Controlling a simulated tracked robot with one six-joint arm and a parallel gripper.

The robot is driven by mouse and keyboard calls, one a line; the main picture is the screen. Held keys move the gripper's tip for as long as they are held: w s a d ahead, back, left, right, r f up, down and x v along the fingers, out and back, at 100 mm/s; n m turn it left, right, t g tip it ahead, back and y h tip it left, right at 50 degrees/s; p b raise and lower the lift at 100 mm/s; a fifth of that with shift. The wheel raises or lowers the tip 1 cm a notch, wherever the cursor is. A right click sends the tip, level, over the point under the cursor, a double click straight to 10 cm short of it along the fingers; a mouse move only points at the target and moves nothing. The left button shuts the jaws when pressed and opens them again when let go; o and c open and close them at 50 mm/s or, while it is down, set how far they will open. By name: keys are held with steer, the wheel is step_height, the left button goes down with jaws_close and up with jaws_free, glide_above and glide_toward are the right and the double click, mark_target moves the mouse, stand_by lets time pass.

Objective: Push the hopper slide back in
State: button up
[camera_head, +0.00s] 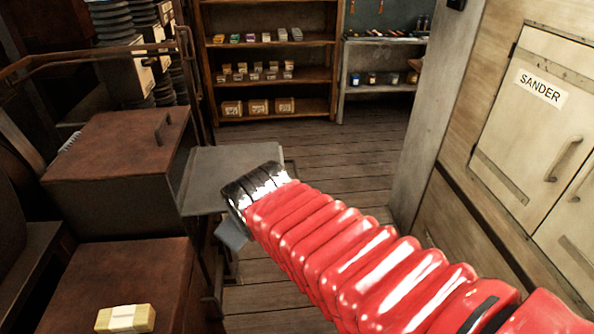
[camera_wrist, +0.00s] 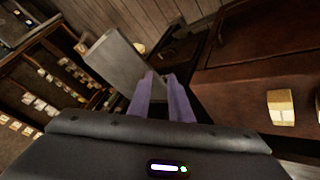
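A flat grey metal plate (camera_head: 215,170), which looks like the hopper slide, sticks out to the right of a brown metal box with a handle (camera_head: 125,145). In the wrist view the grey plate (camera_wrist: 122,65) stands tilted just beyond and left of my fingertips. My gripper (camera_wrist: 161,76) points towards its lower right end, with two purple fingers close together and a narrow gap between them. I see nothing held, and cannot tell whether the fingers touch the plate.
A lower brown box at front left carries a pale wrapped block (camera_head: 126,319). A bent rail (camera_head: 95,55) runs above the machine at left. Shelves (camera_head: 270,45) stand at the back, and a cabinet marked SANDER (camera_head: 520,130) at right. Wooden floor (camera_head: 350,150) lies open between.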

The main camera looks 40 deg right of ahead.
steer(key=w+d+f+n+t+h, duration=0.15)
steer(key=w+d+n, duration=0.3)
steer(key=d, duration=0.45)
steer(key=n+t+h, duration=0.1)
steer(key=n+t, duration=0.2)
steer(key=n, duration=0.5)
glide_toward(297, 169)
steer(key=s+a+r, duration=0.1)
steer(key=a, duration=0.2)
steer(key=s+d+f+n+t, duration=0.1)
steer(key=n, duration=0.1)
steer(key=s+d+f+n+t, duration=0.1)
steer(key=n, duration=0.1)
steer(key=s+d+f+n+t+y, duration=0.1)
steer(key=n, duration=0.1)
steer(key=shift+s+d, duration=0.1)
steer(key=shift+s, duration=0.2)
steer(key=x, duration=1.4)
steer(key=shift+c, duration=0.4)
